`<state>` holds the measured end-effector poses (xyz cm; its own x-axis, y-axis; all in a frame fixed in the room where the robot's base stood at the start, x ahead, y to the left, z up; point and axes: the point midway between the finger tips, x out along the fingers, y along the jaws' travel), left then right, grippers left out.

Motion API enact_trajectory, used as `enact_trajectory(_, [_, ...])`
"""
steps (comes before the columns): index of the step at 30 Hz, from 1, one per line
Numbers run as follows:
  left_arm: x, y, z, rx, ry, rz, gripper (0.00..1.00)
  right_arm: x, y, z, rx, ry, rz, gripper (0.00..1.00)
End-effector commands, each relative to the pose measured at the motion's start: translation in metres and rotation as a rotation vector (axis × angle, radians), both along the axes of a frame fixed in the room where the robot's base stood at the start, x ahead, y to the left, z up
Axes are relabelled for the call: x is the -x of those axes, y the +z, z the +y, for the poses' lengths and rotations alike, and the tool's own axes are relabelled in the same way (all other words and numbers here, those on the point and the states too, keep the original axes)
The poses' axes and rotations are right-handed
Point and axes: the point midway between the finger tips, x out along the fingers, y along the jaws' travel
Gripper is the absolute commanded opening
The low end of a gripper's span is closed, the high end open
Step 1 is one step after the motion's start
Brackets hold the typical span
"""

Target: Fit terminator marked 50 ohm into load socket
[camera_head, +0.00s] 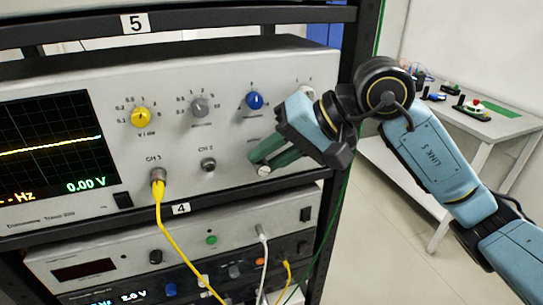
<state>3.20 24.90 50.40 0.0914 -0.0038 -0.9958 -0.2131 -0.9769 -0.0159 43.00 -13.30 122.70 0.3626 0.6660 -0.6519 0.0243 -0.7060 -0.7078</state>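My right gripper (262,162) is in front of the right part of the oscilloscope's front panel, below the blue knob. Its green fingers point left and down towards the panel. A small round silver piece (264,171) shows at the fingertips. I cannot tell whether it is a panel socket or a terminator held there. The fingers hide the panel behind them, and I cannot tell how far they are apart. No 50 ohm marking and no load socket label can be read. My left gripper is not in view.
The oscilloscope (95,190) has a yellow cable (172,235) at CH 1 and a bare CH 2 socket (208,165). Instruments with cables sit below, in a black rack. A side table (480,125) at the right holds several small parts and a green mat (503,111).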

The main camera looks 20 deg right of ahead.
Motion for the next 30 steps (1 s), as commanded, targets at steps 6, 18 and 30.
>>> enact_trajectory(6, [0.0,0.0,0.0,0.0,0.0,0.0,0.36,0.0,0.0,0.0,0.0,0.001,0.001,0.45])
enact_trajectory(18, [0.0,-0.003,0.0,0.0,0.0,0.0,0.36,0.006,0.011,-0.012,0.002,-0.002,-0.001,0.45])
enact_trajectory(30, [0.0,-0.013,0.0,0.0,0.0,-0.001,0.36,0.037,0.067,-0.069,0.002,-0.003,-0.002,0.45])
